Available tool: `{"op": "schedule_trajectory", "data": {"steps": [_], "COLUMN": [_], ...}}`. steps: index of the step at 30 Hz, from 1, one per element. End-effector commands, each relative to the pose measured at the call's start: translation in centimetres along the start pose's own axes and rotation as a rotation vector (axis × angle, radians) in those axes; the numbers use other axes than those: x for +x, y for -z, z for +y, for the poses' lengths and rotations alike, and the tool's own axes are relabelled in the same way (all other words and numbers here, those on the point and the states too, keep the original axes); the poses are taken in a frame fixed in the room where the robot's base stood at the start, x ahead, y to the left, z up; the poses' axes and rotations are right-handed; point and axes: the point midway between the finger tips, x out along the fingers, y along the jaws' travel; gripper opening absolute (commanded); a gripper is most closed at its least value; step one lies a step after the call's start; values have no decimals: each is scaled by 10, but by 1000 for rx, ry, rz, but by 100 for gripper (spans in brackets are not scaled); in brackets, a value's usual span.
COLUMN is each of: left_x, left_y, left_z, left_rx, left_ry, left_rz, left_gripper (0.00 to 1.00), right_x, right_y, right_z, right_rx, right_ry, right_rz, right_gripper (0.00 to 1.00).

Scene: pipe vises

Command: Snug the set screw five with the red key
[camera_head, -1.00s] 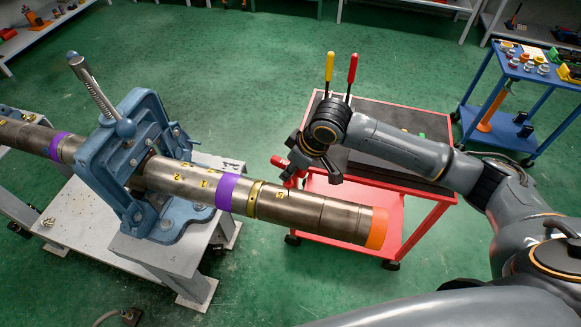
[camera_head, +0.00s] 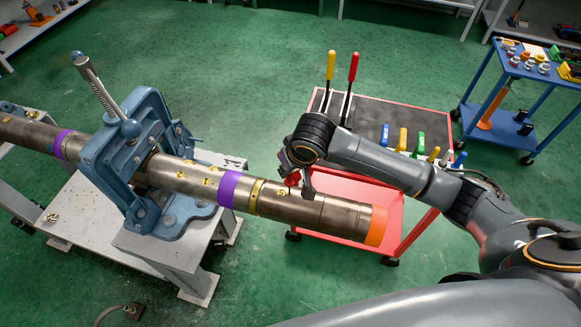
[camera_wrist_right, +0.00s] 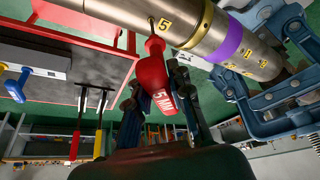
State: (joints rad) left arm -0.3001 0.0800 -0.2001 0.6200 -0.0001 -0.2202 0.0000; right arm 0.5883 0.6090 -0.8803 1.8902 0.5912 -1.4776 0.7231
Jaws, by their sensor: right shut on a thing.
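My right gripper (camera_head: 301,186) is shut on the red key (camera_head: 293,178), just above the steel pipe (camera_head: 326,212). In the right wrist view, the red key (camera_wrist_right: 153,78) has "5 MM" on its handle and sits between the fingers. Its short dark tip reaches the pipe surface beside the yellow "5" label (camera_wrist_right: 164,25). I cannot tell whether the tip sits in the set screw, as the screw is hidden. The "5" label also shows in the head view (camera_head: 282,192), left of the key. My left gripper is not in view.
A blue pipe vise (camera_head: 128,158) on a grey stand (camera_head: 180,248) clamps the pipe, left of my gripper. A red cart (camera_head: 345,238) stands beyond the pipe, with upright yellow and red-handled tools and several coloured handles. A blue cart (camera_head: 520,95) is farther right.

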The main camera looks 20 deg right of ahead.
Motion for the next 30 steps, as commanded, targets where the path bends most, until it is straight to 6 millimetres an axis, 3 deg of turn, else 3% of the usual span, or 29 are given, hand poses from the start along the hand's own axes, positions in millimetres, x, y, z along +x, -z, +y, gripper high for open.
{"op": "schedule_trajectory", "data": {"steps": [6,15,26,30], "left_x": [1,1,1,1], "left_y": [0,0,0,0], "left_z": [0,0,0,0], "left_rx": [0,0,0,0], "left_ry": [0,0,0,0], "left_rz": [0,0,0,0], "left_gripper": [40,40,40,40], "right_x": [5,5,5,6], "right_y": [-6,-4,-4,-3], "right_z": [-1,-5,-3,-8], "right_rx": [27,433,493,666], "right_ry": [-13,-182,-210,-277], "right_rz": [-17,-16,-15,-19], "right_gripper": [0,0,0,0]}}
